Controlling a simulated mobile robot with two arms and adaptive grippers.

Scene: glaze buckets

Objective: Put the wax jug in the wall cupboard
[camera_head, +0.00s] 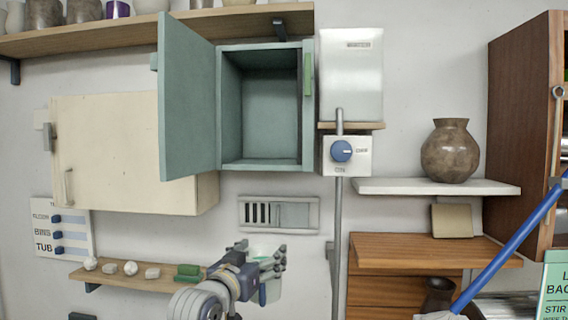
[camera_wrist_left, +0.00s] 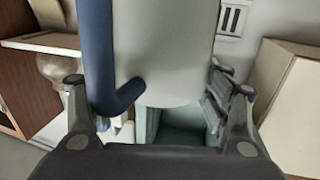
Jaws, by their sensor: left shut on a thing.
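The wax jug (camera_wrist_left: 170,50) is a pale grey-green cylinder with a dark blue handle, large in the left wrist view. My left gripper (camera_wrist_left: 160,100) is shut on it, with a finger on either side. In the head view my left gripper (camera_head: 272,264) is low in the middle, below the vent, and mostly hides the jug (camera_head: 271,291). The teal wall cupboard (camera_head: 232,167) is above it, its door (camera_head: 187,100) swung open to the left. Its inside looks empty. My right gripper is not in view.
A closed cream cupboard (camera_head: 105,150) is left of the teal one, partly behind its door. A switch box (camera_head: 347,155) with a pipe is at its right. A low shelf (camera_head: 130,278) holds small pieces. A brown vase (camera_head: 450,151) stands on a white shelf (camera_head: 400,186).

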